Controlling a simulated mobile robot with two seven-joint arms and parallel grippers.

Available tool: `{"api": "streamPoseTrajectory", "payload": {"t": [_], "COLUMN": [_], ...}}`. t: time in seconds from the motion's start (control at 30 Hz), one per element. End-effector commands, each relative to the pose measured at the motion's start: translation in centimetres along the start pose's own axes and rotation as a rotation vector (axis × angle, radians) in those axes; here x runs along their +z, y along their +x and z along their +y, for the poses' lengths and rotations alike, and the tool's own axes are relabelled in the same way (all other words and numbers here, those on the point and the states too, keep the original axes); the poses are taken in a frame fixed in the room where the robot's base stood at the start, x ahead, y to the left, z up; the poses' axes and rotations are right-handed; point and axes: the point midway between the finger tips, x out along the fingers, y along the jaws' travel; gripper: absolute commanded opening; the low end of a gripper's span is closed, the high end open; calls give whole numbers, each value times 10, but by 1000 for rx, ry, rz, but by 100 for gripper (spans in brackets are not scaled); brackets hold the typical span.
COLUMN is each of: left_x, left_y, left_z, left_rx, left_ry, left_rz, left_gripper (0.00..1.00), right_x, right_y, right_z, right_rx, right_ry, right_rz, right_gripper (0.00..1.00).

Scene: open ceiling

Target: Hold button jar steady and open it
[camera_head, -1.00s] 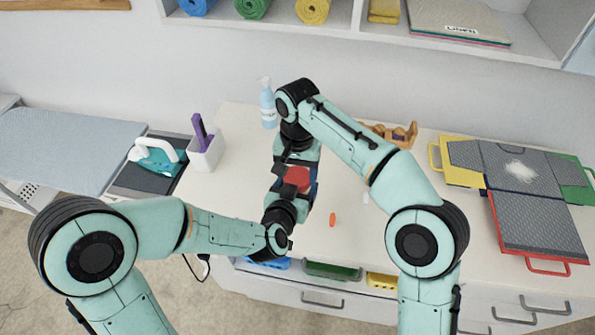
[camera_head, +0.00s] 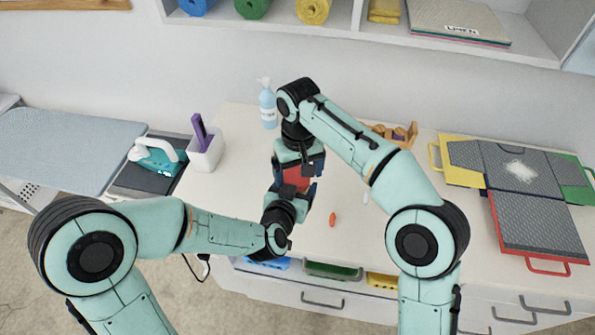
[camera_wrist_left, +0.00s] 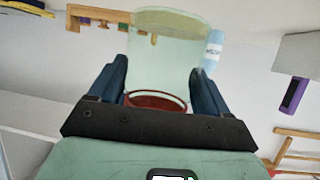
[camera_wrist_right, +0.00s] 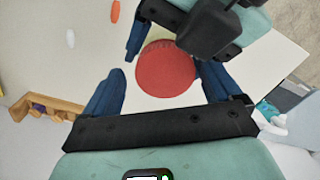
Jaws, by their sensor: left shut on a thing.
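The button jar shows in the left wrist view as a clear, pale green-tinted cylinder (camera_wrist_left: 165,60) with a red ring (camera_wrist_left: 157,100) at its near end. Its round red lid (camera_head: 296,180) lies between both grippers in the head view, and fully faces the right wrist view (camera_wrist_right: 165,69). My left gripper (camera_head: 291,192) is shut on the jar, its blue fingers on both sides of it. My right gripper (camera_head: 298,167) is over the lid with its fingers spread wide. In the right wrist view a gap shows between the lid and the left-hand finger. The jar body is mostly hidden from the head camera.
An orange piece (camera_head: 333,219) and a small white piece (camera_head: 365,198) lie on the table right of the grippers. A pump bottle (camera_head: 268,108) and a white holder (camera_head: 206,152) stand behind and left. A wooden rack (camera_head: 398,134) and coloured boards (camera_head: 535,225) are at right.

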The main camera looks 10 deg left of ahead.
Motion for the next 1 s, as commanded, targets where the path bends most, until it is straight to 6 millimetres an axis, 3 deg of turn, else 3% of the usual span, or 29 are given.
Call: {"api": "streamPoseTrajectory", "payload": {"t": [0.3, 0.6, 0.77, 1.0], "left_x": [-3, -2, -2, -2], "left_y": [0, 0, 0, 0], "left_z": [3, 3, 2, 2], "left_rx": [7, 6, 6, 6], "left_ry": [4, 3, 3, 3], "left_rz": [7, 5, 4, 4], "left_gripper": [0, 0, 0, 0], "right_x": [0, 0, 0, 0], "right_y": [-2, -39, -45, -46], "right_z": [-3, -3, -3, 0], "right_rx": [-5, -4, -4, -2], "right_ry": [-3, -4, 0, 142], "right_rz": [1, 2, -1, -28], "right_gripper": [93, 93, 90, 90]}}
